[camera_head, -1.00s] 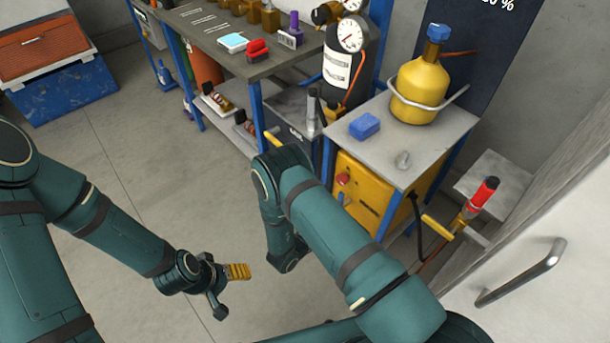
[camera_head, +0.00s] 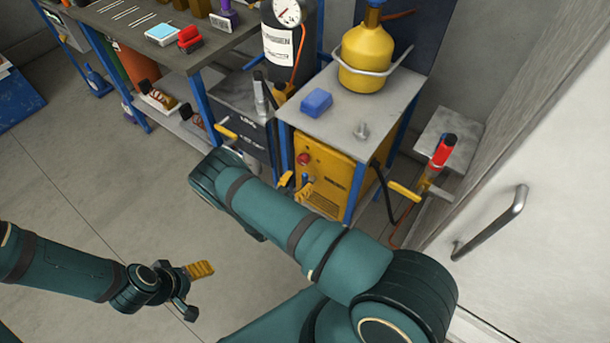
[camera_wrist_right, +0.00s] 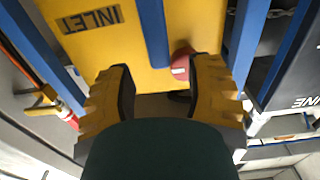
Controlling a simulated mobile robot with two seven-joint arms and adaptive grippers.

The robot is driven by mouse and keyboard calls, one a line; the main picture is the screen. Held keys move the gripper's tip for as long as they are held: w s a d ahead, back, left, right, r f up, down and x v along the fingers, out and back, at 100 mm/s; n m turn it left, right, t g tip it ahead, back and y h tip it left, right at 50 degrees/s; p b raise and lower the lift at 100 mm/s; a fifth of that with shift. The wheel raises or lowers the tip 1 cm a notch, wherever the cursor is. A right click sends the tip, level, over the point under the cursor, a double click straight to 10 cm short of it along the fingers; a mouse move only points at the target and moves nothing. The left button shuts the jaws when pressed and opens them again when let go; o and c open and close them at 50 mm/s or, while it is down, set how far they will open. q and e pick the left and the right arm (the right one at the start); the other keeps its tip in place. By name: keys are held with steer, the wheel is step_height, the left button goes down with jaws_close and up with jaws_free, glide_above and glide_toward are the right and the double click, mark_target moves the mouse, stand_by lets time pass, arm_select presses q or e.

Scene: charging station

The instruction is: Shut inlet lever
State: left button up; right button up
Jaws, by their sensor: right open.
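My right gripper (camera_head: 295,187) is open in front of the yellow box (camera_head: 335,172). In the right wrist view its two yellow fingers (camera_wrist_right: 160,85) are wide apart with nothing held. A red rounded knob (camera_wrist_right: 180,64) shows between them, nearer the right finger; its lever is partly hidden by the gripper. The knob also shows in the head view (camera_head: 303,158) on the box front, just above the fingers. The wrist view shows an INLET label (camera_wrist_right: 90,18) on the yellow box. My left gripper (camera_head: 203,275) is low at left over the floor, away from the box; its jaw gap is unclear.
The box stands under a small table (camera_head: 345,112) with blue legs, a blue block (camera_head: 316,101) and a yellow bottle (camera_head: 366,58). A red-handled lever (camera_head: 442,151) stands at right, a dark LINE box (camera_head: 240,112) at left. The floor at left is clear.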

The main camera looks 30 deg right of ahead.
mark_target(304, 177)
steer(key=shift+x, duration=1.7)
jaws_close()
